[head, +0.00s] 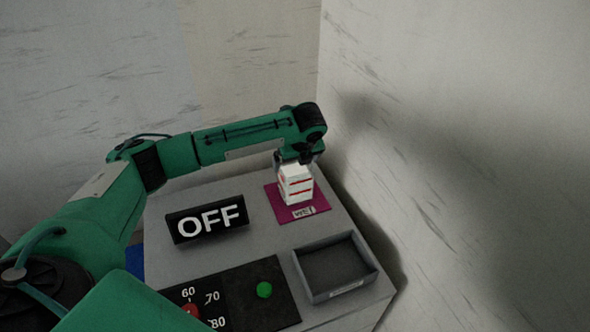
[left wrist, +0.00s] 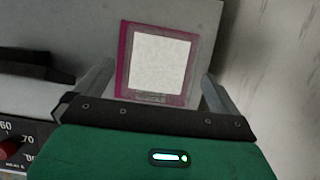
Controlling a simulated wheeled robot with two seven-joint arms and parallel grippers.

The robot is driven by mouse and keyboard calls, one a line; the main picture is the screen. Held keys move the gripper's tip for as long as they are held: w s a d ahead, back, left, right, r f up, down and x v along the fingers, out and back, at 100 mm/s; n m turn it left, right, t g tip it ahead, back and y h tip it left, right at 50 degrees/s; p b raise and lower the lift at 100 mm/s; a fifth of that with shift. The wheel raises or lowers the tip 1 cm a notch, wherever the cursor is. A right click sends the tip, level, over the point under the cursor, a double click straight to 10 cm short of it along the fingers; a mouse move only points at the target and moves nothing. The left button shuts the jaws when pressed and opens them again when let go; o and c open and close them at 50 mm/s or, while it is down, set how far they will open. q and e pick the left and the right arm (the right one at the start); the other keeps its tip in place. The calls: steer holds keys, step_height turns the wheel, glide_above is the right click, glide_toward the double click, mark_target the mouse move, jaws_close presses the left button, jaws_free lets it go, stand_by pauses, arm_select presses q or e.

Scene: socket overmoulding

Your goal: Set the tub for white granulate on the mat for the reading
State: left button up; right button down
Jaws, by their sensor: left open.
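A white tub with red stripes (head: 296,184) stands upright on a magenta mat (head: 315,209) marked "WET". In the left wrist view the tub (left wrist: 159,63) shows from above as a pale square with a grey rim, and the mat (left wrist: 124,50) shows around its edges. My left gripper (head: 297,160) is right above and around the top of the tub. Its two fingers (left wrist: 156,85) stand apart on either side of the tub, with small gaps visible in the wrist view. My right gripper is not in view.
A black sign reading "OFF" (head: 208,221) stands left of the mat. A grey open tray (head: 298,268) lies at the front right. A dark panel with a green button (head: 264,289) and a red dial (head: 190,311) is at the front. A wall rises close on the right.

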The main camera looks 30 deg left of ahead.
arm_select(q)
steer(key=shift+b+v, duration=1.05)
steer(key=shift+v, duration=2.95)
steer(key=shift+f, duration=0.1)
